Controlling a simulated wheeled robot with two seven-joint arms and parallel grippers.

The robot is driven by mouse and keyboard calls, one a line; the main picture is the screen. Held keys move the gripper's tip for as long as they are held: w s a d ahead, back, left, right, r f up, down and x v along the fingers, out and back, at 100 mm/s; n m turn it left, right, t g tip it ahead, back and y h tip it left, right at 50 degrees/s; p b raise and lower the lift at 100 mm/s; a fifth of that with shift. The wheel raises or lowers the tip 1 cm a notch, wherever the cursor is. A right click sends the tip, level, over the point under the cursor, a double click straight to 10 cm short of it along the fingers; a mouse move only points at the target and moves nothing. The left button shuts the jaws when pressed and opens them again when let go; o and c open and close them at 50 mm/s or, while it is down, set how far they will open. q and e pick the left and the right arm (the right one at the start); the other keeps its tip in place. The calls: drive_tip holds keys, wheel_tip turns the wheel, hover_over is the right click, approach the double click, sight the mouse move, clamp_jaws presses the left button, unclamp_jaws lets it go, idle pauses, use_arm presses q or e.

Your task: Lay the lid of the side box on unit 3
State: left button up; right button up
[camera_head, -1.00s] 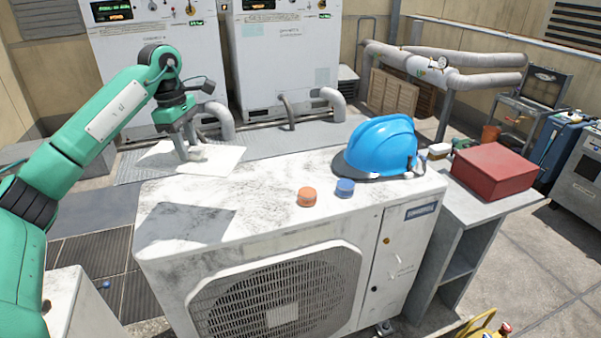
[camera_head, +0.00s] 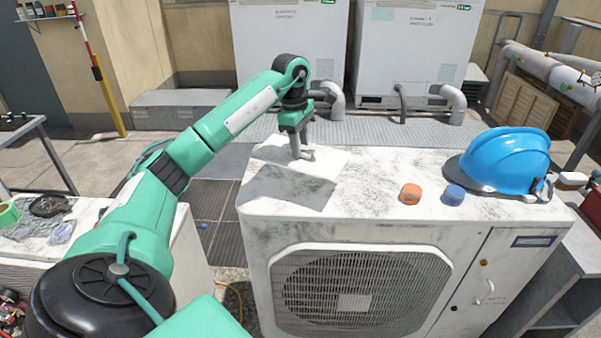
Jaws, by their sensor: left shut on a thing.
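My left gripper (camera_head: 302,156) is shut on a flat white panel (camera_head: 328,161), which looks like the lid. The panel is held roughly level above the back left part of a white condenser's stained top (camera_head: 375,170). Its dark shadow falls on that top, apart from the panel. The gripper hides a little of the panel's middle. I cannot read a number on this condenser, so I cannot confirm it is unit 3. I cannot tell which thing is the side box. My right gripper is out of view.
An orange round container (camera_head: 410,194), a blue round container (camera_head: 453,195) and a blue hard hat (camera_head: 503,162) stand on the condenser's right half. Two tall white cabinets (camera_head: 290,45) (camera_head: 415,45) stand behind. At left is a white surface (camera_head: 88,211) with tape and cloth.

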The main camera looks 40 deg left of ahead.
use_arm(q)
drive_tip(key=p, duration=0.1)
hover_over(301, 185)
drive_tip(key=f, duration=0.5)
drive_tip(key=shift+a+f, duration=0.25)
drive_tip(key=shift+f, duration=0.15)
wheel_tip(301, 185, down, 4)
drive_tip(key=shift+r+p, duration=0.25)
drive_tip(key=shift+p, duration=0.3)
drive_tip(key=shift+f, duration=0.15)
drive_tip(key=shift+f, duration=0.15)
drive_tip(key=o, duration=1.1)
drive_tip(key=shift+o, duration=0.2)
drive_tip(key=r+b, duration=0.1)
drive_tip(key=r, duration=0.2)
drive_tip(key=r+b, duration=0.1)
drive_tip(key=r, duration=0.3)
drive_tip(key=a+r+b, duration=0.1)
drive_tip(key=r, duration=0.3)
drive_tip(key=shift+s+a, duration=0.1)
drive_tip(key=shift+s, duration=0.1)
drive_tip(key=shift+a+r, duration=0.1)
drive_tip(key=shift+r, duration=0.5)
